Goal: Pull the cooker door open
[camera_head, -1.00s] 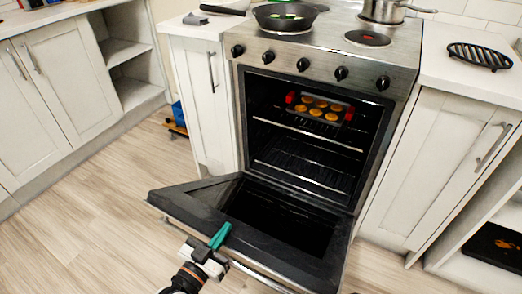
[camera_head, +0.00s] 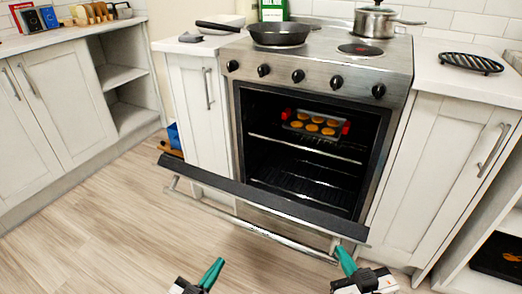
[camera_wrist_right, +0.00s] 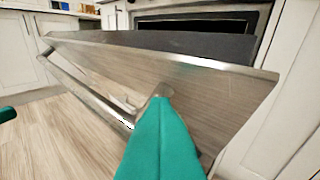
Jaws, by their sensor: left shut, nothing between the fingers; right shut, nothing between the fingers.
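The cooker door (camera_head: 262,194) is part-way open, tilted outward at its top, with its dark top edge and long metal handle (camera_head: 255,231) facing me. In the right wrist view the door (camera_wrist_right: 190,75) slants across the picture with the handle (camera_wrist_right: 85,88) along its front. My right gripper (camera_head: 343,258) is shut and empty at the handle's right end; its green fingers (camera_wrist_right: 160,115) overlap the handle mount in the wrist view, and I cannot tell whether they touch. My left gripper (camera_head: 212,272) is shut and empty, in front of the door and apart from it.
Inside the oven, a tray (camera_head: 315,125) of round baked items sits on the upper rack. A pan (camera_head: 280,33) and a pot (camera_head: 375,20) stand on the hob. Cabinets flank the cooker. The floor (camera_head: 90,215) at left is clear.

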